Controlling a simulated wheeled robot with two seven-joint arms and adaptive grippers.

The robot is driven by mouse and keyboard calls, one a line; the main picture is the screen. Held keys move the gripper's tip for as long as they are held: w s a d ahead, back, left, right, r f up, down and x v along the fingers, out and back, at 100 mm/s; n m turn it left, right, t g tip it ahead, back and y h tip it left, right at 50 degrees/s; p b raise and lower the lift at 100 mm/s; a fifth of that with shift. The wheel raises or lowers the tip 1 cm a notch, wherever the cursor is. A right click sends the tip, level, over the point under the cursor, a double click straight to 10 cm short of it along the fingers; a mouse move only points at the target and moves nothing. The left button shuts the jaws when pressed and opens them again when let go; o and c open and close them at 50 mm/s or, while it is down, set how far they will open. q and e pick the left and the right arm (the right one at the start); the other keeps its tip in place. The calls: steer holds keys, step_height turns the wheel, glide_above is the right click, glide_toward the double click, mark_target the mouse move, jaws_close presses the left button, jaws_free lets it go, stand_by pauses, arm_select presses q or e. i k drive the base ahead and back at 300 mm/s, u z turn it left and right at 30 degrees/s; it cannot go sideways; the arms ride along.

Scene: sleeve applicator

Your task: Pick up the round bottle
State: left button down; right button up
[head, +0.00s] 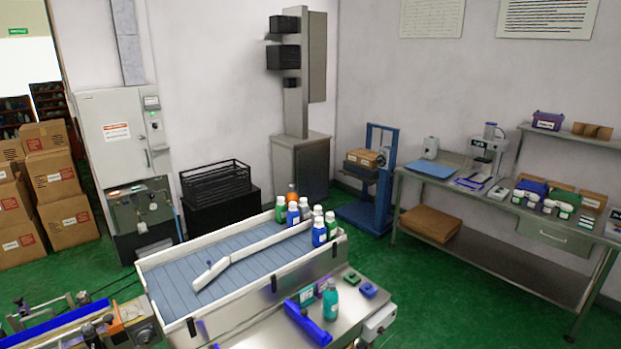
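Several capped bottles stand upright in a cluster at the far right end of the conveyor table. Among them are a blue bottle (319,234), a green bottle (330,226), another green bottle (280,209) and an orange bottle (292,194); they partly hide one another. A single teal bottle (330,302) with a light cap stands upright on the metal ledge at the table's near side. The view does not make clear which one the task calls the round bottle. Neither of my grippers shows in the head view.
The conveyor table (180,277) has raised side walls and a white angled guide rail (262,246). A blue angled piece (306,325) lies left of the teal bottle, and small green (352,278) and blue (368,290) blocks sit behind it. A workbench (458,193) stands at right; green floor lies between.

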mark_target(331, 295)
steer(key=z, duration=0.05)
steer(key=i, duration=1.15)
steer(key=u, duration=0.7)
